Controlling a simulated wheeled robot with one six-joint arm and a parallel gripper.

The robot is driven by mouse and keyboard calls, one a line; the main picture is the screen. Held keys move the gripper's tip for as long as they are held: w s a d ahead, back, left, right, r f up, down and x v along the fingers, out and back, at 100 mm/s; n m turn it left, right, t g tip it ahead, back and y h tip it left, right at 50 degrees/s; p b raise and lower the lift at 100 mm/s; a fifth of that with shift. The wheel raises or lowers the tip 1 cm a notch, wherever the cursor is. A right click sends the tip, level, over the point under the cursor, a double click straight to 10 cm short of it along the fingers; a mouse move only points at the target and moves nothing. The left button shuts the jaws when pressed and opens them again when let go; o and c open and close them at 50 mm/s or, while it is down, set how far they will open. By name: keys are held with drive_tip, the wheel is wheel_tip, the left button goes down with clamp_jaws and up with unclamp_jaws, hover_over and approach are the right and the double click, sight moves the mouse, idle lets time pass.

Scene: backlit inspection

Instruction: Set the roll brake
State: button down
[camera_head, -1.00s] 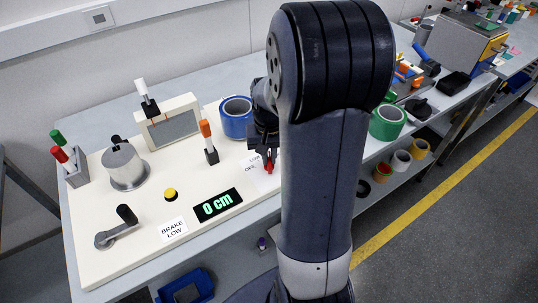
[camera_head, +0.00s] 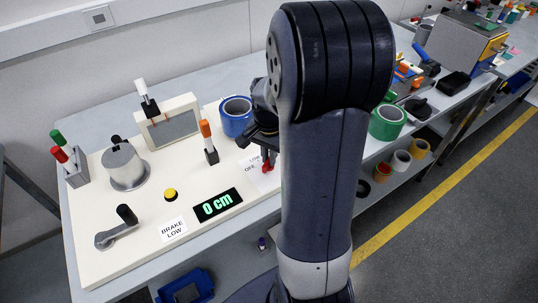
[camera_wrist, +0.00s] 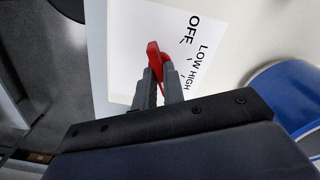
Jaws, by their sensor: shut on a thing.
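The red brake lever (camera_wrist: 154,58) stands on a white label plate (camera_wrist: 130,25) marked OFF, LOW and HIGH. My gripper (camera_wrist: 159,88) is shut on the red lever, with its top showing past the fingertips in the wrist view. In the head view the red lever (camera_head: 266,169) sits at the right end of the cream panel, beneath my gripper (camera_head: 267,152). Which mark the lever points at cannot be told. A white card (camera_head: 173,229) on the panel reads BRAKE LOW.
A black display (camera_head: 217,204) reads 0 cm. An orange-topped lever (camera_head: 206,130) and a yellow button (camera_head: 170,195) stand left of my gripper. A blue roll (camera_head: 237,116) is close behind it and also shows in the wrist view (camera_wrist: 288,95). A crank (camera_head: 117,233) is at front left.

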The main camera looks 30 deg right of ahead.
idle(0.4)
drive_tip(key=c, duration=1.5)
unclamp_jaws()
wheel_tip(320, 180, up, 11)
drive_tip(key=shift+f, duration=0.15)
wheel_tip(320, 180, down, 11)
drive_tip(key=shift+r, duration=0.1)
drive_tip(key=shift+r, duration=0.1)
